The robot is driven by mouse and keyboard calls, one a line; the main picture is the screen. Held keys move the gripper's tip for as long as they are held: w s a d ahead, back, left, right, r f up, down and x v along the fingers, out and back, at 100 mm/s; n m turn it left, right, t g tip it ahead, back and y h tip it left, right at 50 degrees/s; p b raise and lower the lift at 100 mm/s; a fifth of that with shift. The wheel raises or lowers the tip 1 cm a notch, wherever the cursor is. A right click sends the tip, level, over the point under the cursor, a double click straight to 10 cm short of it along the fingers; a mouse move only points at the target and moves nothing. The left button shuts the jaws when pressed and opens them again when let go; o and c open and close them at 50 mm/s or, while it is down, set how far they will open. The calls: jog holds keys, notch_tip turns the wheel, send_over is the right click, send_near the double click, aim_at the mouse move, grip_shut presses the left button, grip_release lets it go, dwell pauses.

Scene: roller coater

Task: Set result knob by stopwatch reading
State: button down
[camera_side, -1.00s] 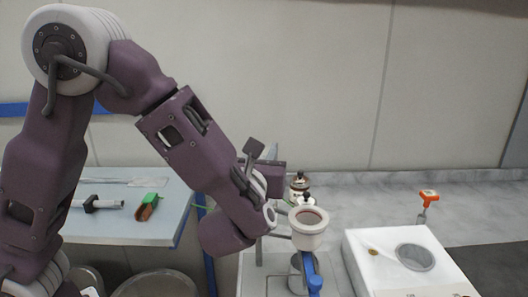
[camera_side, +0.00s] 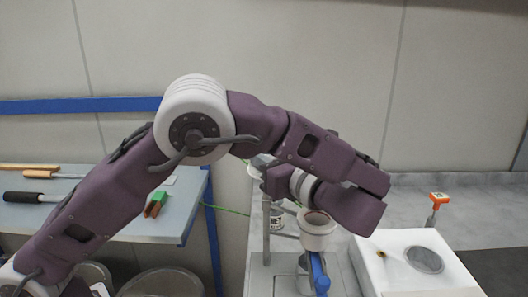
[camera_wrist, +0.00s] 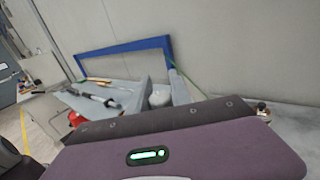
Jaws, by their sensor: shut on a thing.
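My gripper (camera_side: 270,181) is mostly hidden by my wrist in the side view, left of and above the white cup. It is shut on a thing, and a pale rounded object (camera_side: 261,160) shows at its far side. I cannot tell what that object is. I cannot make out a stopwatch or a result knob in either view.
A white cup (camera_side: 318,224) stands over a blue-handled fitting (camera_side: 319,274). A white block with a round recess (camera_side: 424,260) is at right, an orange-topped tool (camera_side: 438,198) behind. Tools lie on the left table (camera_side: 170,228).

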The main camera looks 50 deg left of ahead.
jog(key=shift+s+n+g, duration=0.25)
jog(key=shift+n+g, duration=0.75)
jog(key=shift+g, duration=0.6)
jog(key=c, duration=1.2)
grip_release()
jog(key=shift+d, duration=3.5)
